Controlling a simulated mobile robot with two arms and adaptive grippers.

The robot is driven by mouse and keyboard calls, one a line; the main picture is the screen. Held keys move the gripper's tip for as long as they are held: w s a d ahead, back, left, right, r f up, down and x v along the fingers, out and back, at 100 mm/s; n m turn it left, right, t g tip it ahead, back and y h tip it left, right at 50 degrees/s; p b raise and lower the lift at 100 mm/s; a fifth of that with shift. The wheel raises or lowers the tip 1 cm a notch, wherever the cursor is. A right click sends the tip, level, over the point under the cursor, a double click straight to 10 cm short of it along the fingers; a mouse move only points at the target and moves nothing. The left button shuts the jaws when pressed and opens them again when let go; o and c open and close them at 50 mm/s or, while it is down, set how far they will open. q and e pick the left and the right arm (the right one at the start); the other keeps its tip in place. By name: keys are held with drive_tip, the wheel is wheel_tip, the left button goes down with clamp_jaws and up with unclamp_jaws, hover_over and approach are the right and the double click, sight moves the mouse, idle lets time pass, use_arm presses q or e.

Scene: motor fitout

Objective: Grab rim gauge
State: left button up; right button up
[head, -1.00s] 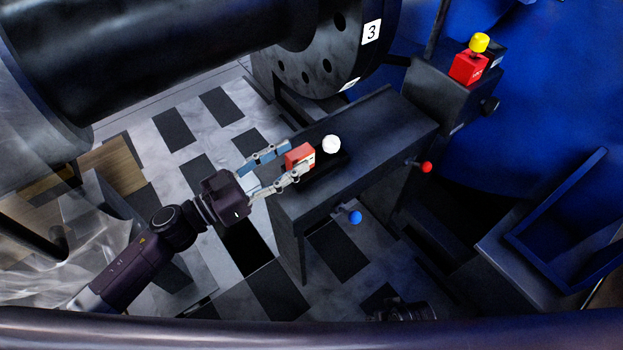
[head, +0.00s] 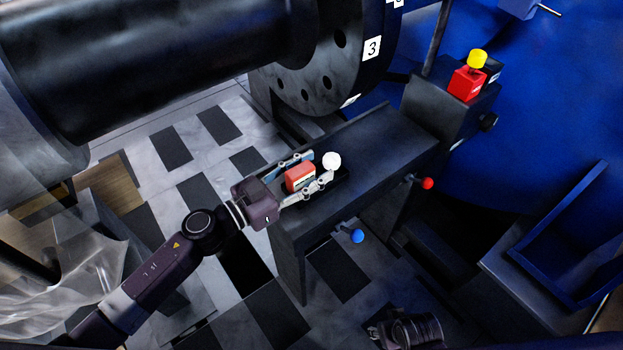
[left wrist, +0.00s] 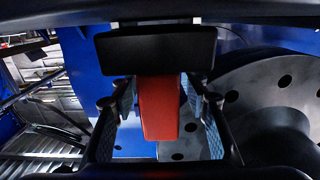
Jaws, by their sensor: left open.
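A small red block with a pale label, which I take to be the rim gauge (head: 299,177), sits on the dark bench (head: 385,145) near its left end. My left gripper (head: 320,166) is open. Its two fingers lie along either side of the block, and I cannot tell whether they touch it. In the left wrist view the red block (left wrist: 159,108) stands between the open fingers, its upper end hidden behind a black part.
Blue (head: 357,236) and red (head: 427,183) knobs stick out from the bench's front. A red box with yellow button (head: 467,84) stands at the back right. A large dark cylinder (head: 160,65) hangs over the left.

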use_arm(q)
clamp_jaws()
idle(0.3)
drive_tip(key=shift+w+r, duration=0.1)
drive_tip(key=shift+r, duration=0.1)
drive_tip(key=shift+r, duration=0.1)
